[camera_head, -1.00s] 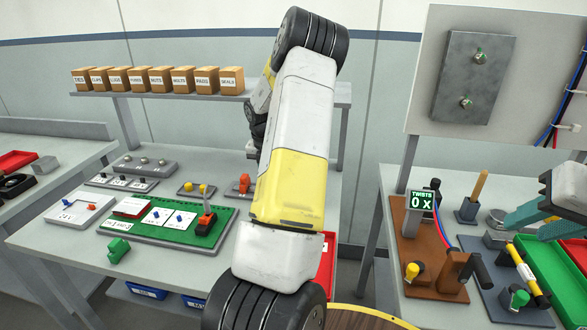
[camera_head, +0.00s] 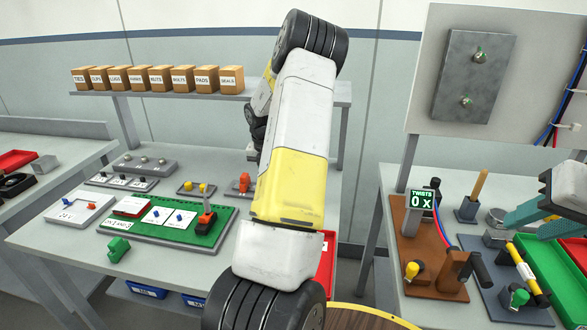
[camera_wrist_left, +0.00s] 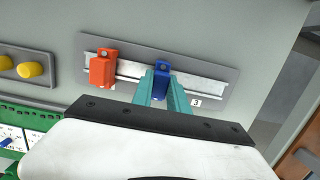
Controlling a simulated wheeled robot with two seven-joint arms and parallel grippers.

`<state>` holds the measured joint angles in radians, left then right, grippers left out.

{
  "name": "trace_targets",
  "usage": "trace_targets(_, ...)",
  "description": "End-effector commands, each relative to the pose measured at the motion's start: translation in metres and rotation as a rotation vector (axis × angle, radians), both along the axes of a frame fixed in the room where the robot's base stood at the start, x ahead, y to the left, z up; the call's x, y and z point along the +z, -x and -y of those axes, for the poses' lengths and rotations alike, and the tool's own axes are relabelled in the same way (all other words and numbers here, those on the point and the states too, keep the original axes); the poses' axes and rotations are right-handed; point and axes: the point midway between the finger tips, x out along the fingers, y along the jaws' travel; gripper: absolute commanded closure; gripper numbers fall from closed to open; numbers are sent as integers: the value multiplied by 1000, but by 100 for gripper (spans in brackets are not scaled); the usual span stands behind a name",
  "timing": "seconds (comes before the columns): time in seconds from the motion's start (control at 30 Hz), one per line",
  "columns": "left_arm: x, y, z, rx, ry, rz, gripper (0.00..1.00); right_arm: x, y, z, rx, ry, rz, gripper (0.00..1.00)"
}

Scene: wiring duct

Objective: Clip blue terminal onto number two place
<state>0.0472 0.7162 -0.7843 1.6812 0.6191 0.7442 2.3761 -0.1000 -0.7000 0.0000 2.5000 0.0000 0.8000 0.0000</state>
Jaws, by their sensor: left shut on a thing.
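The blue terminal (camera_wrist_left: 161,75) is between the teal fingers of my left gripper (camera_wrist_left: 162,92), which is shut on it, at the metal rail (camera_wrist_left: 213,88) in the left wrist view. I cannot tell whether it is seated on the rail. An orange terminal (camera_wrist_left: 102,70) stands on the rail to its left. A label 3 (camera_wrist_left: 195,102) shows right of the fingers; the number two label is not visible. In the head view my arm hides the left gripper and blue terminal; the orange terminal (camera_head: 245,182) shows beside it. My right gripper (camera_head: 540,222) is open and empty at the right edge.
A green board (camera_head: 150,232) with cards and a green block (camera_head: 118,249) are on the left table. Yellow buttons (camera_wrist_left: 30,69) sit left of the rail in the wrist view. The right bench holds a brown board (camera_head: 425,280) and a green tray (camera_head: 540,265).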

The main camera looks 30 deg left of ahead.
Motion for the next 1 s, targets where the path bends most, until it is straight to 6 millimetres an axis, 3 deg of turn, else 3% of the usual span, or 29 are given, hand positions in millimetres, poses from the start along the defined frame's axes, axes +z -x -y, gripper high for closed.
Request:
trace_targets(0.23, -7, 1, 0, 0, 0, -2, 100, 0, 0, 0, 0, 0, 0, 64)
trace_targets(0.27, -7, 1, 0, 0, -1, -1, 79, 0, 0, 0, 0, 0, 0, 64)
trace_targets(0.4, -6, 0, 0, 0, -1, -1, 55, 0, 0, 0, 0, 0, 0, 64)
trace_targets(0.73, -3, 0, 0, 0, 0, 1, 55, 0, 0, 0, 0, 0, 0, 64)
trace_targets(1.0, 37, 5, 2, -1, -1, 3, 55, 0, 0, 0, 0, 0, 0, 64)
